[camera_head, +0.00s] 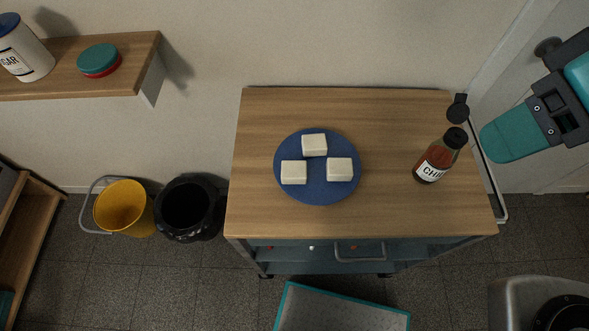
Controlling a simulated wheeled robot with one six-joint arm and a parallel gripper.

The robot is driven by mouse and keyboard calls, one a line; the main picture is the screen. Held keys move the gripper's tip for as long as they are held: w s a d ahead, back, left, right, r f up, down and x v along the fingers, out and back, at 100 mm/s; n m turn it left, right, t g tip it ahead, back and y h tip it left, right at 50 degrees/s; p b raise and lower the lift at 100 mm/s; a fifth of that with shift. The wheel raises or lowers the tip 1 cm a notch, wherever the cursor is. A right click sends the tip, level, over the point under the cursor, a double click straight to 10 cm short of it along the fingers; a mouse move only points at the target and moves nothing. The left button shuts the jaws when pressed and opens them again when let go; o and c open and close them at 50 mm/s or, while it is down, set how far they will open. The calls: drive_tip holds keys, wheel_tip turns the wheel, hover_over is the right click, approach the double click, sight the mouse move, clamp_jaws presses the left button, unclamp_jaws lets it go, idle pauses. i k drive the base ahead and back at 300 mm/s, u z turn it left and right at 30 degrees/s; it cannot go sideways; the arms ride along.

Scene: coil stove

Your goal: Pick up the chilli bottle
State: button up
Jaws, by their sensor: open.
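The chilli bottle (437,158) stands near the right end of the wooden trolley top (395,112). It has a black cap, red-brown contents and a white label reading "CHI", the rest of which is turned out of sight. My gripper (515,136) shows at the right edge, with a teal finger on a dark bracket. It is open and empty, up and to the right of the bottle, with a gap between them in the picture. The rest of the gripper is cut off by the frame or hidden, and its height above the trolley is hard to tell.
A blue plate (317,191) with three white blocks lies left of the bottle. A metal rail (489,183) runs along the trolley's right side. A yellow bucket (122,207) and a black bin (187,207) stand on the floor at left. Bare wood lies between plate and bottle.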

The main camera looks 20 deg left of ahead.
sight(441, 155)
drive_tip(key=z, duration=0.55)
drive_tip(key=k, duration=1.25)
drive_tip(key=z, duration=0.9)
drive_tip(key=i, duration=1.4)
drive_tip(key=u, duration=0.9)
